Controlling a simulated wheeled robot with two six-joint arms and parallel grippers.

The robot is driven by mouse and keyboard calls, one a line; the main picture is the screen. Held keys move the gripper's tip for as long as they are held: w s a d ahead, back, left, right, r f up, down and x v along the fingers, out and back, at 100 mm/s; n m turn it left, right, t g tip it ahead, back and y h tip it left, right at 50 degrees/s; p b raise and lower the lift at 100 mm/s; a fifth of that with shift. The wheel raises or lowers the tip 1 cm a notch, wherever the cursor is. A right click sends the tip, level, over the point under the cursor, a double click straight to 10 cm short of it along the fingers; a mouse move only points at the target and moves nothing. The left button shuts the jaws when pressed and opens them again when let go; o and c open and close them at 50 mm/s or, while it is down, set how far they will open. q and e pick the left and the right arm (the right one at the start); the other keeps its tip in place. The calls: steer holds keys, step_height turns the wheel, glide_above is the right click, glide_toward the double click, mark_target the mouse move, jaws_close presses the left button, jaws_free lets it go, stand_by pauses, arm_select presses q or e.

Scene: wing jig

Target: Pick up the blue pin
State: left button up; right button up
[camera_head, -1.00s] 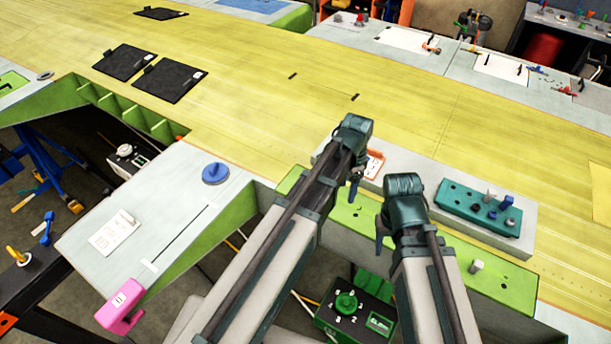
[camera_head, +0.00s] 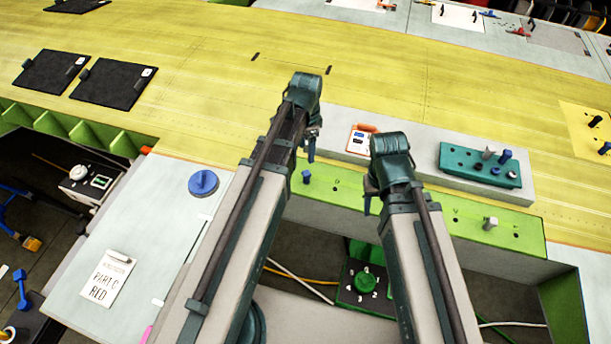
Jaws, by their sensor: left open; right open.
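A blue pin (camera_head: 306,177) stands in the green rail (camera_head: 410,205), just below my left gripper. Another blue pin (camera_head: 505,157) stands upright in the teal block (camera_head: 460,171), beside a grey pin (camera_head: 488,154). My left gripper (camera_head: 312,150) is open and hangs over the rail's left end, apart from the pin there as far as I can see. My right gripper (camera_head: 369,200) is open and empty, in front of the rail. The arms hide part of the rail.
A grey pin (camera_head: 490,223) stands in the rail's right part. A green dial box (camera_head: 366,285) is below the rail. The yellow wing surface (camera_head: 380,85) is largely clear.

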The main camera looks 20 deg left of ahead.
mark_target(306, 173)
arm_select(q)
steer(key=shift+f+b, duration=4.15)
steer(key=shift+f, duration=0.15)
steer(key=shift+f, duration=0.1)
step_height(306, 173, down, 5)
steer(key=b, duration=0.5)
steer(key=shift+w, duration=0.1)
jaws_close()
